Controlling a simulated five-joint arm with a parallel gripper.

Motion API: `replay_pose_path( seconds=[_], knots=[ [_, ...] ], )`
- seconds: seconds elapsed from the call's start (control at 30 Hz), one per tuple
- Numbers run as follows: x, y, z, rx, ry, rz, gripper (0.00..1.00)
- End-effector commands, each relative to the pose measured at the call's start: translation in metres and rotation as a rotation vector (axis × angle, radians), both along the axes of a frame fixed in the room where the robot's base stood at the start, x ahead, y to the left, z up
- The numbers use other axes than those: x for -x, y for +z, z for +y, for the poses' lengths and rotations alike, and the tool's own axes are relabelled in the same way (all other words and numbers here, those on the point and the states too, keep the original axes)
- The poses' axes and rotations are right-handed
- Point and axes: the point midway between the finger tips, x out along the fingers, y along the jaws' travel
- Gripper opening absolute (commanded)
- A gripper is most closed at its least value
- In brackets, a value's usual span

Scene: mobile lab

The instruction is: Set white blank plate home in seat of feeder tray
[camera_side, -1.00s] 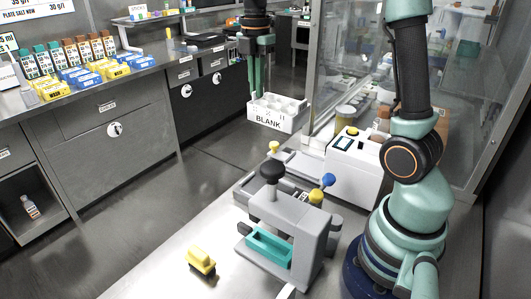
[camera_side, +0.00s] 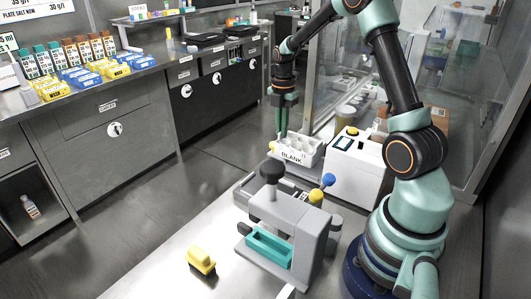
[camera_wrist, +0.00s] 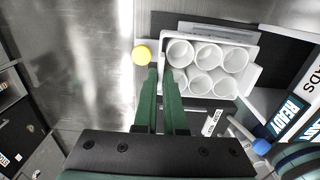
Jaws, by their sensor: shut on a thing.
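The white blank plate (camera_side: 298,152) is a pale block with several round wells and "BLANK" on its near side. My gripper (camera_side: 281,136) is shut on its left end. In the wrist view, the fingers (camera_wrist: 166,76) meet the left wall of the plate (camera_wrist: 212,62), whose wells look empty. The plate is roughly level over the feeder tray (camera_side: 306,173), beside the white machine. It hides most of the tray and its seat. I cannot tell whether the plate touches the tray or hangs just above it.
The white machine (camera_side: 356,168) stands close right of the plate. A yellow knob (camera_wrist: 141,55) is just left of it. In front is a grey press (camera_side: 290,218) with a black knob and a teal tray. A yellow block (camera_side: 201,262) lies on clear bench at front left.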

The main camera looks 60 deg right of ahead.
Motion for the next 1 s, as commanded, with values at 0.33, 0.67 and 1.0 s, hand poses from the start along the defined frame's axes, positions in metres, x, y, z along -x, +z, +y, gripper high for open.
replay_pose_path(
  seconds=[0.33, 0.67, 1.0],
  knots=[
    [0.019, -0.012, -0.001, 0.001, -0.001, -0.001, 0.00],
    [0.040, -0.025, -0.001, 0.000, 0.000, -0.001, 0.00],
    [0.040, -0.027, -0.001, 0.000, 0.000, 0.000, 0.00]
  ],
)
